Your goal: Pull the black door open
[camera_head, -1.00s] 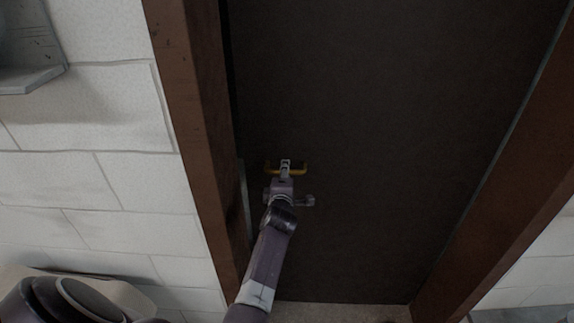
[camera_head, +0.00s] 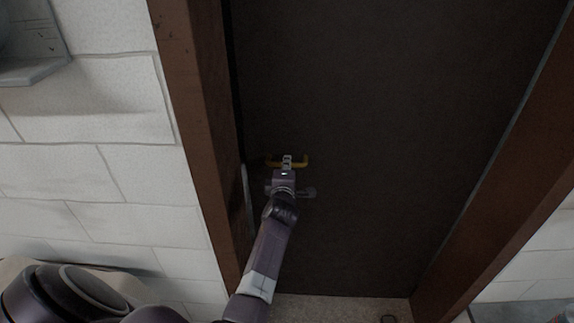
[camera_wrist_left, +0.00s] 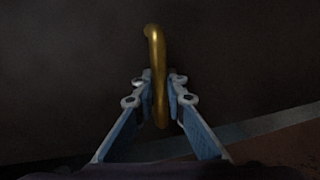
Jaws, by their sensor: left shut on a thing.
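The black door (camera_head: 390,130) fills the middle of the head view between brown frame posts. Its yellow handle (camera_head: 302,161) is near the left side of the door. My left gripper (camera_head: 287,161) is at the middle of the handle, with its arm coming up from below. In the left wrist view the golden handle (camera_wrist_left: 156,50) runs between the two fingers of my left gripper (camera_wrist_left: 160,92), which are shut on it. The door looks set within its frame. My right gripper is not in view.
The brown door frame has a left post (camera_head: 196,120) and a right post (camera_head: 500,220). White block wall (camera_head: 95,110) lies to the left, with a grey ledge (camera_head: 40,70) at the upper left. Pale floor (camera_head: 340,309) shows below the door.

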